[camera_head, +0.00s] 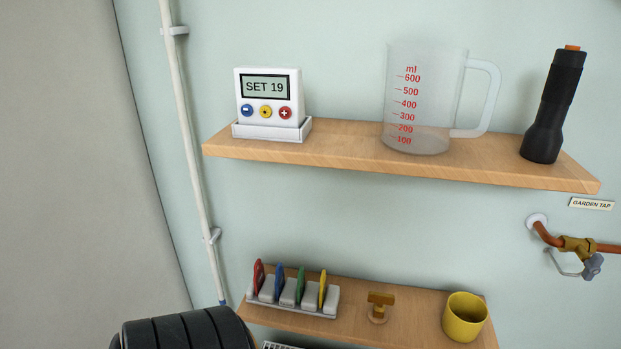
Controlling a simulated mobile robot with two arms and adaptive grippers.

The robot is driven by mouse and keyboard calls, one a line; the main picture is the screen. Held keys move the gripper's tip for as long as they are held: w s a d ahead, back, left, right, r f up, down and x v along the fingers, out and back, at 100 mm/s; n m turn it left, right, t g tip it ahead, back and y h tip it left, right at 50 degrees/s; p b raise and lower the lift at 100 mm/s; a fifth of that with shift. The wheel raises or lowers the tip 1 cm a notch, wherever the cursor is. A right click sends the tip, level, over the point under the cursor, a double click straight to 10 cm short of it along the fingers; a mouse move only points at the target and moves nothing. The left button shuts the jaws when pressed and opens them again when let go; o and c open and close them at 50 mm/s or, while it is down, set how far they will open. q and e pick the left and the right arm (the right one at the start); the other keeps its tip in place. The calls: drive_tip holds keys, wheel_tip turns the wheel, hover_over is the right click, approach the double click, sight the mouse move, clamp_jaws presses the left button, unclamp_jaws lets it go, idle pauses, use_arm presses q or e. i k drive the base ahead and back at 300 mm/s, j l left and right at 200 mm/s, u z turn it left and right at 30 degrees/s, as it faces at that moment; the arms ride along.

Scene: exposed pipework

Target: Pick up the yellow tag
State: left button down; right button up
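The yellow tag (323,288) stands upright on edge at the right end of a grey slotted rack (318,312) on the lower wooden shelf (350,328). A green tag (301,286), a blue tag (279,282) and a red tag (259,277) stand in the same rack to its left, with pale blocks between them. Neither my left nor my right gripper is in view.
Right of the rack are a brass-coloured T-shaped piece (380,302) and a yellow cup (465,317). The upper shelf (340,165) holds a display unit (268,97), a measuring jug (420,100) and a black torch (552,108). A tap (577,247) is at right.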

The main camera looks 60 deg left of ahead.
sight(323, 277)
drive_tip(key=u, duration=0.4)
drive_tip(key=j+u, duration=0.15)
drive_tip(key=u, duration=0.6)
drive_tip(key=j+u, duration=0.1)
drive_tip(key=u, duration=0.3)
